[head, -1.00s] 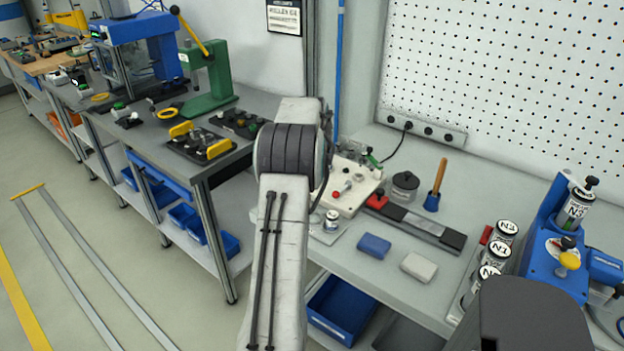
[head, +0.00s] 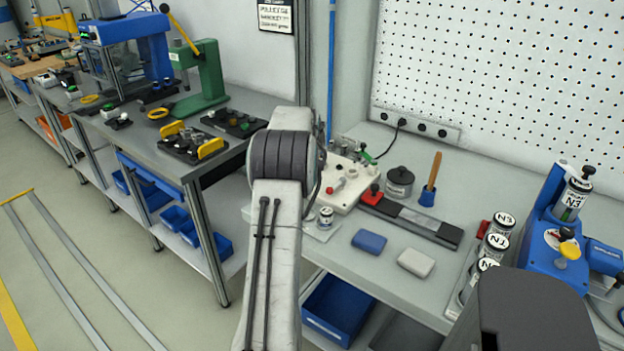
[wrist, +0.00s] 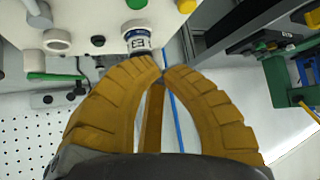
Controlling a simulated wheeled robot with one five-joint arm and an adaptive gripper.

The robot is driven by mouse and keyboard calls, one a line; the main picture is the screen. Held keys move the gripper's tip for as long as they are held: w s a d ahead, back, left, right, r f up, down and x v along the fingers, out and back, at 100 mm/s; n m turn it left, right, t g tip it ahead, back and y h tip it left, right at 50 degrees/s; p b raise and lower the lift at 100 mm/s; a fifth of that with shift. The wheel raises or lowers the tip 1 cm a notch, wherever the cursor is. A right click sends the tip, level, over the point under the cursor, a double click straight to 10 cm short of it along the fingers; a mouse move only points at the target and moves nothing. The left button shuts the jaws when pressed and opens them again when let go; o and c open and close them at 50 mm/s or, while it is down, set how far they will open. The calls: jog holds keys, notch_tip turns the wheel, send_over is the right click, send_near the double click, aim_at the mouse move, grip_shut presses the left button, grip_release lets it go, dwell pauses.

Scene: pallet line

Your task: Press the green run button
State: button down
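A green round cap (wrist: 137,4), which looks like the run button, shows at the top edge of the wrist view, partly cut off. It is at the white panel (wrist: 85,12). A small white cylinder with a dark printed band (wrist: 135,38) stands between that cap and my fingers. My gripper (wrist: 161,73) has yellow ribbed fingers whose tips come together with nothing visible between them. The tips are just short of the cylinder in the picture; I cannot tell whether they touch it. In the head view my arm hides the gripper, and the white panel (head: 345,200) is partly covered.
A blue block (head: 369,241) and a white block (head: 416,262) lie on the bench. A green press (head: 205,80) stands on the left bench.

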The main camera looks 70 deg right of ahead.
jog(key=shift+f+b, duration=1.55)
jog(key=shift+f, duration=0.65)
jog(key=shift+f, duration=0.1)
jog(key=shift+f+b, duration=0.3)
jog(key=shift+b, duration=0.05)
jog(key=shift+f+b, duration=0.5)
jog(key=shift+f, duration=0.15)
dwell(0.9)
jog(key=shift+r, duration=0.2)
jog(key=shift+r+p, duration=0.75)
jog(key=shift+r, duration=0.1)
jog(key=shift+r, duration=0.1)
jog(key=shift+r+p, duration=1.9)
jog(key=shift+r, duration=0.55)
